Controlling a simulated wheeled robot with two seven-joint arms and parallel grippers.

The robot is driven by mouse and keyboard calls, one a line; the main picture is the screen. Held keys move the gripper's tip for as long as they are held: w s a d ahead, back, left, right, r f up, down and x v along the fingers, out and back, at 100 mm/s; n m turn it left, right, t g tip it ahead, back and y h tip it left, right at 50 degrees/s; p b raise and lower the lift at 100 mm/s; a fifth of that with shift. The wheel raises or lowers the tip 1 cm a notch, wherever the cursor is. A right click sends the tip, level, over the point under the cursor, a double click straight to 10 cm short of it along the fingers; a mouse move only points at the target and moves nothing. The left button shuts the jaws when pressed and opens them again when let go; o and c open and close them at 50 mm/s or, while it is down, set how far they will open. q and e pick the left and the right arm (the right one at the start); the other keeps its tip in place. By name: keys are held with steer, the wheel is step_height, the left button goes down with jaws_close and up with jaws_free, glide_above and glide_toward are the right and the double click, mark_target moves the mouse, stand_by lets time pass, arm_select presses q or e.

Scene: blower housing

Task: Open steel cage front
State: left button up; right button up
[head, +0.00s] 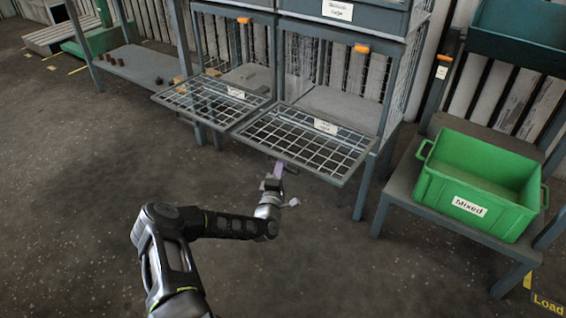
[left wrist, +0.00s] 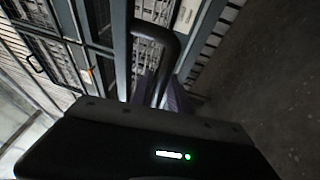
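Two wire-mesh cage fronts are folded down and stick out level from the rack in the head view. The right cage front (head: 305,142) and the left cage front (head: 212,100) each carry a small white label too blurred to read. My left gripper (head: 278,172), with purplish fingers, is at the near edge of the right front. In the left wrist view, a dark curved handle (left wrist: 163,38) runs down to the fingers (left wrist: 164,92). Whether they are closed on it is unclear. My right gripper is out of view.
A green crate (head: 475,185) labelled Mixed stands on a grey stand at the right. Grey bins (head: 355,15) sit above the cages. A low shelf (head: 140,65) with small brown parts is at the left. The floor in front is clear.

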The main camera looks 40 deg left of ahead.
arm_select(q)
steer(key=shift+x, duration=1.1)
steer(key=shift+c, duration=0.3)
jaws_close()
